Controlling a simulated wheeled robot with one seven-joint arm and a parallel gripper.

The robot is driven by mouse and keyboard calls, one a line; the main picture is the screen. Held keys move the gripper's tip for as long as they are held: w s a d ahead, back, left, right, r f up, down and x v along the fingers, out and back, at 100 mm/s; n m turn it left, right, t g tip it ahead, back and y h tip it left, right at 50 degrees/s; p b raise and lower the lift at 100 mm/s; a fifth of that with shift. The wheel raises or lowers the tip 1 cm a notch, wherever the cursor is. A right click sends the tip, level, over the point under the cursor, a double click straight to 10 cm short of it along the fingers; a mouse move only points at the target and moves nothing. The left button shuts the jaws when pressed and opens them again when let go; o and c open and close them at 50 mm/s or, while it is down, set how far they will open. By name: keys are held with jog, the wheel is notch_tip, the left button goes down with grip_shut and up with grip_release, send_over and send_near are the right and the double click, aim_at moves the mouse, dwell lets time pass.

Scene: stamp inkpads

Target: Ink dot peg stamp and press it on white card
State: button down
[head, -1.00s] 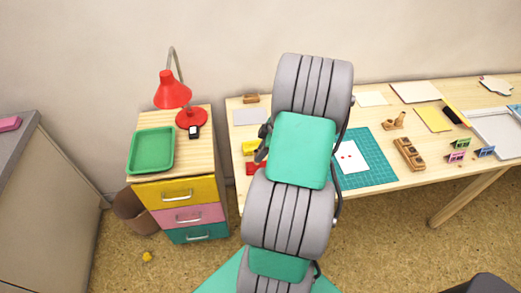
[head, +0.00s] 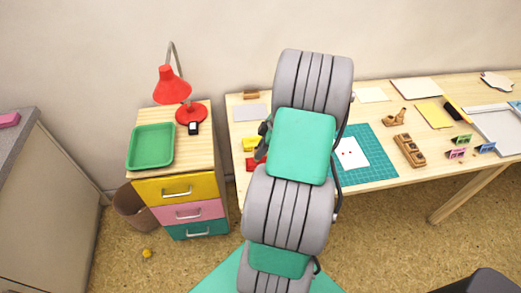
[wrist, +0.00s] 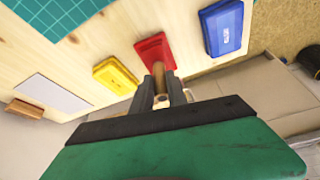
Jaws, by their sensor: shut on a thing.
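My gripper (wrist: 167,95) is shut on the wooden peg stamp (wrist: 158,70), seen in the wrist view. The stamp's far end is at the near edge of the red inkpad (wrist: 155,47); I cannot tell whether they touch. A yellow inkpad (wrist: 116,74) and a blue inkpad (wrist: 222,28) lie on either side. In the head view my arm hides the gripper and stamp; parts of the yellow inkpad (head: 250,144) and red inkpad (head: 249,165) show. The white card (head: 352,160) lies on the teal mat (head: 380,165) and bears small red marks.
A wooden block with holes (head: 408,150) and small coloured stands (head: 458,153) are right of the mat. A grey sheet (head: 250,112) lies at the table's back left. Left of the table, a drawer unit bears a green tray (head: 151,146) and red lamp (head: 172,88).

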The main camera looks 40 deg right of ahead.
jog(key=shift+f+b, duration=0.45)
dwell(1.6)
jog(key=shift+r, duration=0.15)
jog(key=shift+r, duration=0.5)
jog(key=shift+r+p, duration=0.1)
jog(key=shift+p, duration=0.2)
jog(key=shift+r+p, duration=1.6)
jog(key=shift+r, duration=1.05)
